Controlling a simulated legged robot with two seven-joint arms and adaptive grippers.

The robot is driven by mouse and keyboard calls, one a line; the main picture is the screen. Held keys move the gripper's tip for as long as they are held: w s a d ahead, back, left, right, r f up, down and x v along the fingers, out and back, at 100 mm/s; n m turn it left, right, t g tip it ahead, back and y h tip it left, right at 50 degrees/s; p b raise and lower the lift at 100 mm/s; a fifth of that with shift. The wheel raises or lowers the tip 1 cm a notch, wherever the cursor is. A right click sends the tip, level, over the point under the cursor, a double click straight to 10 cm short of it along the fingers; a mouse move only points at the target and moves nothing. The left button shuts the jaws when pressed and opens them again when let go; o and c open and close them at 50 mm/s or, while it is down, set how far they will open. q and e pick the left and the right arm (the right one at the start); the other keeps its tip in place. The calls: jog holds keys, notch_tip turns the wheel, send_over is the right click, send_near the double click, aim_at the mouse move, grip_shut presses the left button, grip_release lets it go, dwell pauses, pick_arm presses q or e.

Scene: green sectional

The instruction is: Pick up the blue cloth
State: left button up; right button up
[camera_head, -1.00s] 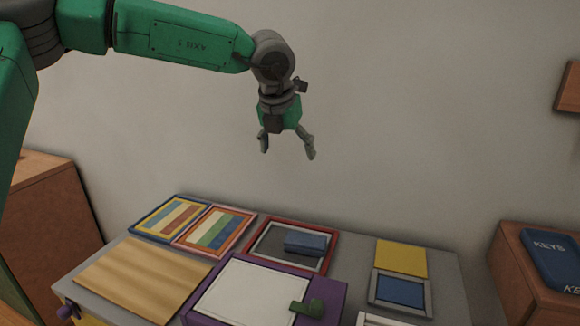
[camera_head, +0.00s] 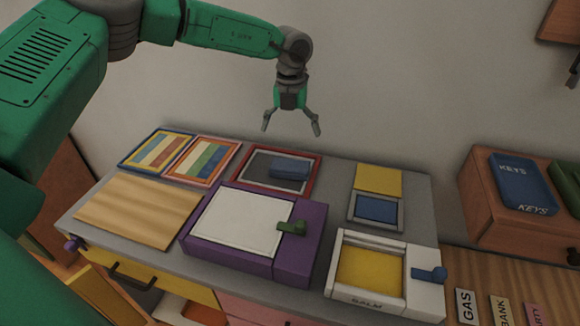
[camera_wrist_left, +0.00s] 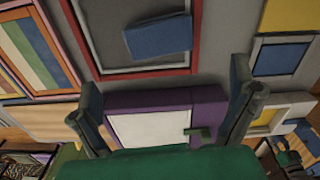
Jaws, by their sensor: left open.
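A blue, flat, folded-looking piece (camera_head: 290,169) lies on the right part of the dark red-framed board (camera_head: 240,182) on the grey table. It looks like the blue cloth, though the head view does not make its material clear. It also shows in the left wrist view (camera_wrist_left: 160,38), beyond and between the fingers. My left gripper (camera_head: 291,127) is open and empty, pointing down. It hangs above the back of the table, near that board and apart from the blue piece. A second blue patch (camera_head: 376,208) sits in a small grey frame to the right. My right gripper is not in view.
A purple box with a white panel (camera_head: 240,222) and green latch stands in front of the board. A white box with a yellow inside (camera_head: 370,268) is at right. Striped frames (camera_head: 201,162) and a wooden board (camera_head: 140,208) lie left. The wall is close behind.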

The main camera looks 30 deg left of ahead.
aim_at(290, 165)
pick_arm(q)
notch_tip(290, 165, down, 13)
jog(key=shift+a+r+b, duration=0.15)
jog(key=shift+r+b, duration=0.05)
jog(key=shift+b, duration=0.15)
jog(key=c, duration=0.8)
jog(key=shift+r, duration=0.1)
